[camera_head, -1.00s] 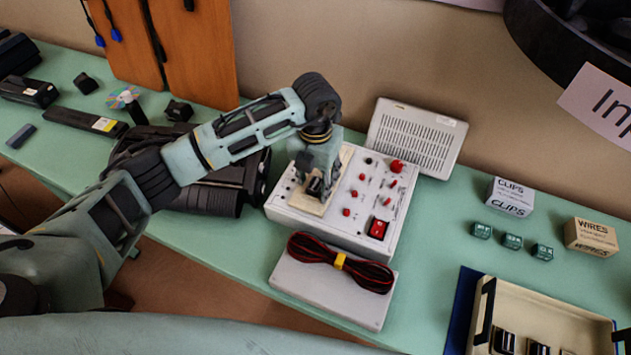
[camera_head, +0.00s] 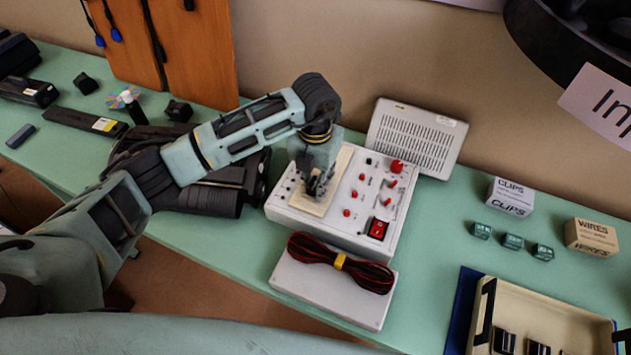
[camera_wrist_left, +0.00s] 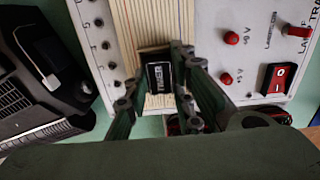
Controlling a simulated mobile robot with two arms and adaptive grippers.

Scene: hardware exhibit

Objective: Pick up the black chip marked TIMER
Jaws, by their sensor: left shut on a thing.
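The black chip marked with white lettering that seems to read TIMER (camera_wrist_left: 159,78) sits on the cream ribbed board of the white trainer box, between my left fingers in the left wrist view. My left gripper (camera_head: 317,188) points down over this board (camera_head: 340,165). Its two fingers (camera_wrist_left: 160,72) are shut on the chip from both sides. In the head view the fingers and wrist mostly hide the chip. I cannot tell whether it is clear of the board. My right gripper is not in view.
The trainer box (camera_head: 375,195) has red knobs and a red switch (camera_head: 377,229). A grey box with coiled red-black wire (camera_head: 340,262) lies in front. A black case (camera_head: 225,185) is close on the left. A cream tray (camera_head: 570,318) holds black pieces at the lower right.

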